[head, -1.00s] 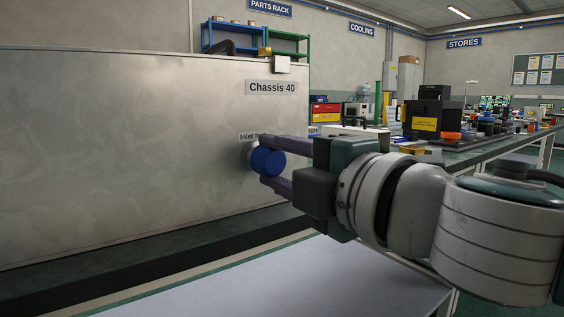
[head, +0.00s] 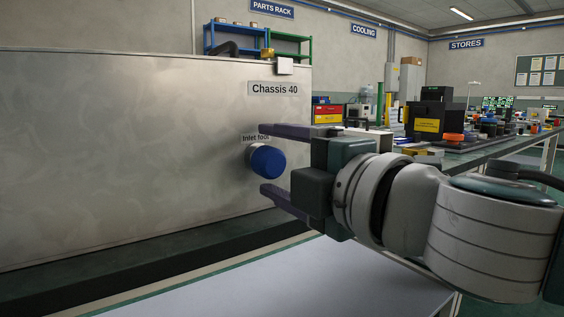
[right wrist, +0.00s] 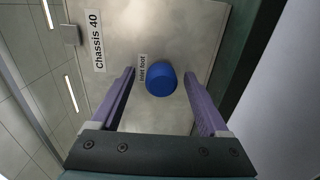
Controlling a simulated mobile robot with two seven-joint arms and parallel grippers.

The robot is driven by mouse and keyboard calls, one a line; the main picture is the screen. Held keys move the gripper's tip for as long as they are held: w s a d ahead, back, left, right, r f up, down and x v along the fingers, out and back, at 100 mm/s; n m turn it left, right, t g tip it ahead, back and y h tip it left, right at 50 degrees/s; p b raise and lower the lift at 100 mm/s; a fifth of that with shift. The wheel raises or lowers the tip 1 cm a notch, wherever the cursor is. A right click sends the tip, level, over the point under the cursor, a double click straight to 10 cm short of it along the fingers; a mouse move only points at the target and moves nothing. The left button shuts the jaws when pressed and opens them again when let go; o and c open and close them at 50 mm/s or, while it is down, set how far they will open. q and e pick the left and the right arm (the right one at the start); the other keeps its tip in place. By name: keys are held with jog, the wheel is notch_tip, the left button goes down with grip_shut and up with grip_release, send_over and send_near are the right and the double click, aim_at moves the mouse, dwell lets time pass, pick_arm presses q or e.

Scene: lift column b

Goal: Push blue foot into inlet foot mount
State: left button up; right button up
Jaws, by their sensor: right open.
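The blue foot (head: 267,162) is a short round cylinder on the side wall of the metal chassis (head: 120,140), below the "Inlet foot" label. A pale ring of the inlet foot mount (head: 250,156) shows behind it. How deep the foot sits cannot be told. My right gripper (head: 265,160) is open, with one purple finger above the foot and one below it, both apart from it. In the right wrist view the blue foot (right wrist: 161,79) lies between the two spread fingers, touching neither. My left gripper is in neither view.
A pale bench top (head: 290,285) lies below the chassis and my right arm. To the right, a long workbench (head: 500,148) carries a black machine (head: 436,110) and several small parts. A blue and green parts rack (head: 240,38) stands behind the chassis.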

jog(key=shift+s+d, duration=0.2)
jog(key=shift+s, duration=0.1)
jog(key=p+v, duration=0.2)
jog(key=v, duration=0.7)
jog(key=shift+s, duration=0.1)
